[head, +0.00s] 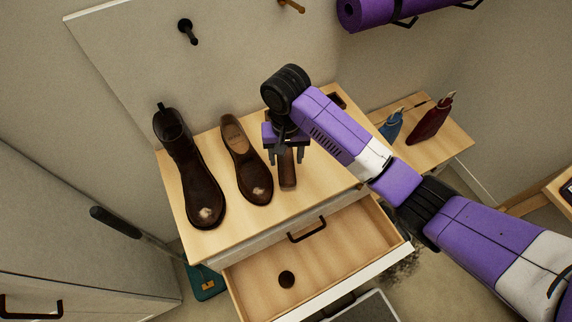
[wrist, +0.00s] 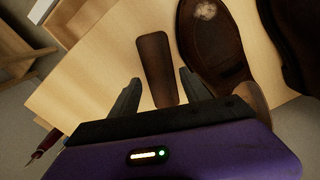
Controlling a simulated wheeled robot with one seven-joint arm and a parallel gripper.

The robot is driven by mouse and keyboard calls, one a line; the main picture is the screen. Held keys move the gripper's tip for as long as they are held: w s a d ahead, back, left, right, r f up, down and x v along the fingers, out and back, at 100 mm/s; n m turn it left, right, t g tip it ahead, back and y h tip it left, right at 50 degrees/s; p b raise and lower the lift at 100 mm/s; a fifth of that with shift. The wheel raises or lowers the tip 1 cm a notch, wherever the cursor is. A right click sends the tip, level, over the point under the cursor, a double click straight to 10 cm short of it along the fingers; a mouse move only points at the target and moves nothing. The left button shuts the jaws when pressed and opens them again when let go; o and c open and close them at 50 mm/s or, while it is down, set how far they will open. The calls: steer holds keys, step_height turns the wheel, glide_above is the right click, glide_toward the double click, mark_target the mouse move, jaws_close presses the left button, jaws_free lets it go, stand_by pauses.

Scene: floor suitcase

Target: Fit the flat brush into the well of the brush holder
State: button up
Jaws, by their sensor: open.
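The flat brush appears to be the brown tapered piece (head: 288,176) lying on the cabinet top, right of the low shoe. In the wrist view the brush (wrist: 156,62) lies ahead of and partly between the fingers, its near end close to them. My gripper (head: 286,156) points down over it, open and empty; in the wrist view my gripper (wrist: 160,80) has a finger on each side. I cannot tell whether the fingers touch it. A small dark item (head: 338,101) at the back of the cabinet top, partly behind my arm, may be the brush holder; its well does not show.
A brown boot (head: 183,175) and low shoe (head: 244,165) stand left of the brush. Below, a drawer (head: 345,262) is pulled out with a dark round tin (head: 286,279) inside. Blue (head: 391,127) and dark red (head: 430,119) bottles stand on a lower surface at right.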

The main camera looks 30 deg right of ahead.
mark_target(286, 163)
steer(key=shift+f, duration=1.65)
jaws_close()
steer(key=shift+r, duration=0.15)
